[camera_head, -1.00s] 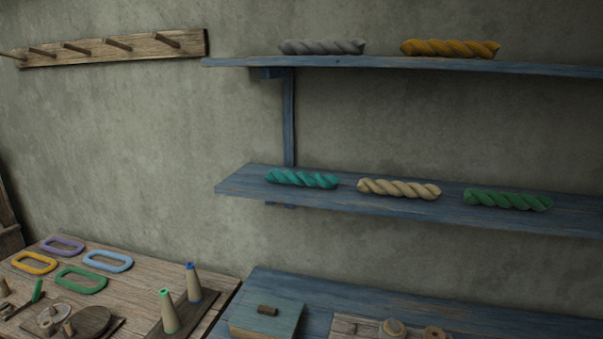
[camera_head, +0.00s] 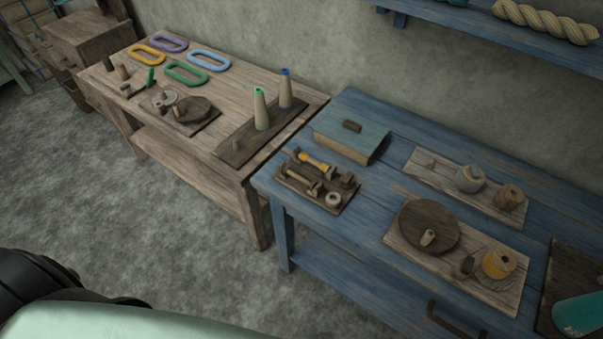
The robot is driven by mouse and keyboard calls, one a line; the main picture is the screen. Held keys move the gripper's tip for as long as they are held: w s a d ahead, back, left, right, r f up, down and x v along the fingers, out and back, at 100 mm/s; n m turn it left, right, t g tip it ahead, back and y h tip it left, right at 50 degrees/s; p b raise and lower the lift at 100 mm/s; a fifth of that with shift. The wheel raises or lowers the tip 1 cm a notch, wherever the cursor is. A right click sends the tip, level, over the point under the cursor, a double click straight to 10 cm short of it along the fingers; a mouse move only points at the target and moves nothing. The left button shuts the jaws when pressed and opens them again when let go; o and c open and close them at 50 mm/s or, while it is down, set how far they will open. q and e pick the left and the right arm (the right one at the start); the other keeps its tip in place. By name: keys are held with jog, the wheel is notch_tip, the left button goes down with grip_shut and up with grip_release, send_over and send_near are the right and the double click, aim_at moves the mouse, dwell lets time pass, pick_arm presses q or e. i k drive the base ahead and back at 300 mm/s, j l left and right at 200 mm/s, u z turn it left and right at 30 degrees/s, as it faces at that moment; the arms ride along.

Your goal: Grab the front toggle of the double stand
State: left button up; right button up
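A dark board (camera_head: 265,132) on the brown wooden table holds two pale upright cones, one with a green top (camera_head: 261,109) in front and one with a blue top (camera_head: 286,88) behind. A small peg (camera_head: 237,145) shows at the board's front end. It looks like the double stand, but I cannot tell for sure which part is its front toggle. On the blue table, a small dark board (camera_head: 316,182) carries several small wooden pieces, one with a yellow middle. Neither of my grippers is in view.
The blue table (camera_head: 390,123) also holds a lidded box (camera_head: 350,135), a board with two spools (camera_head: 467,182) and a board with a dark disc (camera_head: 428,226) and a yellow spool (camera_head: 499,263). Coloured rings lie on the brown table (camera_head: 221,91). The grey floor (camera_head: 140,205) in front is clear.

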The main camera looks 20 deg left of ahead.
aim_at(466, 269)
jog(key=z, duration=0.95)
jog(key=i+l+u, duration=0.2)
jog(key=l+u, duration=0.2)
jog(key=l, duration=0.2)
jog(key=i, duration=0.05)
